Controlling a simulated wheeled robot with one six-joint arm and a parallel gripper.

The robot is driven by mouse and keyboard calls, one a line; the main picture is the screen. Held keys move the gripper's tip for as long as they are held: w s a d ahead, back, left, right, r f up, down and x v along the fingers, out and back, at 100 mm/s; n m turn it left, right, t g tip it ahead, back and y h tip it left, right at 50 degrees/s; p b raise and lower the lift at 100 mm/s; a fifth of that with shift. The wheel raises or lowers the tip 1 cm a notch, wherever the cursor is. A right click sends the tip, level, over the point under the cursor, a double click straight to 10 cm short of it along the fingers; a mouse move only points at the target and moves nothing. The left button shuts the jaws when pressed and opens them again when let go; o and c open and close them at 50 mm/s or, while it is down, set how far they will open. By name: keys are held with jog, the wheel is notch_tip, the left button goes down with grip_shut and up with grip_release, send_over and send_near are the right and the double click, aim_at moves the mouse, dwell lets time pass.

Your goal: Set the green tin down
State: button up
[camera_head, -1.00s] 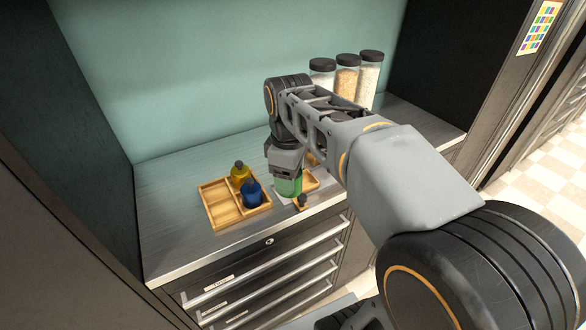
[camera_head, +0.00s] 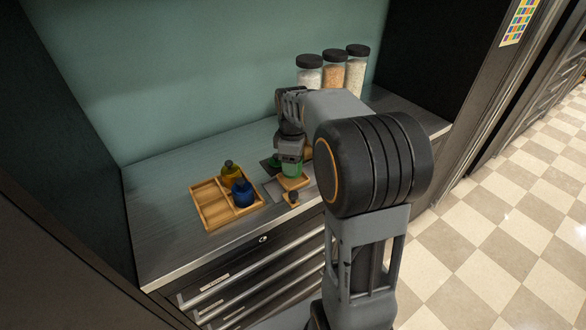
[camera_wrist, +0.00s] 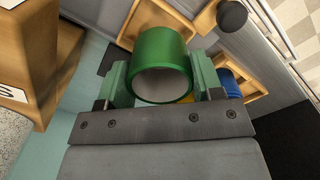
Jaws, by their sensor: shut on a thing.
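The green tin (camera_head: 292,169) is held in my gripper (camera_head: 289,156) above the right part of the counter, over a small wooden tray (camera_head: 293,184). In the wrist view the tin (camera_wrist: 160,48) sits between both green fingers of my gripper (camera_wrist: 163,85), with its round, pale end facing the camera. The wooden tray's rim (camera_wrist: 128,30) shows beyond the tin. I cannot tell whether the tin touches the tray, since the tin and fingers hide that spot.
A small dark knob-like thing (camera_head: 292,197) is at the front. Several lidded jars (camera_head: 333,72) stand behind. The counter's left part (camera_head: 160,195) is clear.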

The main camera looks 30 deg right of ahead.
jog(key=f, duration=0.3)
jog(key=shift+w+d+f, duration=0.1)
jog(key=shift+w+d, duration=0.15)
jog(key=shift+w, duration=0.05)
jog(key=shift+f, duration=0.35)
jog(key=shift+f, duration=0.15)
jog(key=o, duration=1)
jog(key=shift+o, duration=0.2)
notch_tip(320, 180, up, 12)
jog(key=f, duration=0.1)
jog(key=s+a+f+m+t, duration=0.2)
jog(key=s+a+m, duration=0.3)
jog(key=s, duration=0.3)
jog(key=s+a+f+m+t, duration=0.1)
jog(key=s+a+f+m, duration=0.2)
jog(key=s, duration=0.5)
jog(key=shift+s+a+f+m+t, duration=0.15)
jog(key=shift+a+f+m+t, duration=0.2)
jog(key=shift+a+m, duration=0.7)
